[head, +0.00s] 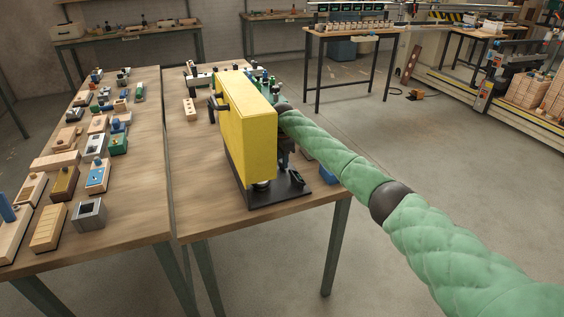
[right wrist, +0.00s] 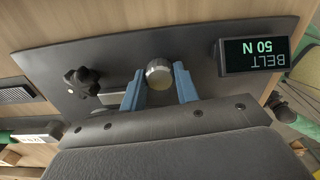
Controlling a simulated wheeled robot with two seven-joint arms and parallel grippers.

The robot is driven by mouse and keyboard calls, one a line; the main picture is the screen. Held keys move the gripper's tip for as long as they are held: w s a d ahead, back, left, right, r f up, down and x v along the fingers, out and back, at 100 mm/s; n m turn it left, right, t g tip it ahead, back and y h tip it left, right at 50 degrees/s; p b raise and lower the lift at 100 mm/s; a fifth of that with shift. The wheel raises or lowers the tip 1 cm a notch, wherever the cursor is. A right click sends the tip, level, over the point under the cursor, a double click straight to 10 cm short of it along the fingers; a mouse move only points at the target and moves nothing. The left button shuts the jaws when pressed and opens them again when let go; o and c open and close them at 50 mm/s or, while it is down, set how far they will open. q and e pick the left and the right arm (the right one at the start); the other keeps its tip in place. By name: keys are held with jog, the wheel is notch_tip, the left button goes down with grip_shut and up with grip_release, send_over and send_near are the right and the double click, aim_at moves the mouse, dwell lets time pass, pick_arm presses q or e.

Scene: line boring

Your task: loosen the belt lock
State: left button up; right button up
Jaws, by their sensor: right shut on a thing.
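The yellow-covered machine (head: 247,120) stands on the right wooden table, on a dark base plate (head: 280,193). My right arm reaches in behind it; my right gripper is mostly hidden there in the head view. In the right wrist view, the blue fingers of my right gripper (right wrist: 159,75) are shut on a round silver knob (right wrist: 159,72) in front of a dark plate. A black star knob (right wrist: 81,80) sits to the left, apart from the fingers. A display (right wrist: 266,58) reads "BELT 50 N", upside down. I cannot tell which knob is the belt lock. My left gripper is out of view.
The left table (head: 140,180) holds many wooden, metal and coloured blocks. A drilled wooden block (head: 190,109) lies beside the machine. Open floor (head: 400,170) lies to the right. Further workbenches stand at the back.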

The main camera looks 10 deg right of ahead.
jog(key=shift+n, duration=0.7)
jog(key=o, duration=1)
notch_tip(320, 180, up, 7)
jog(key=p, duration=0.5)
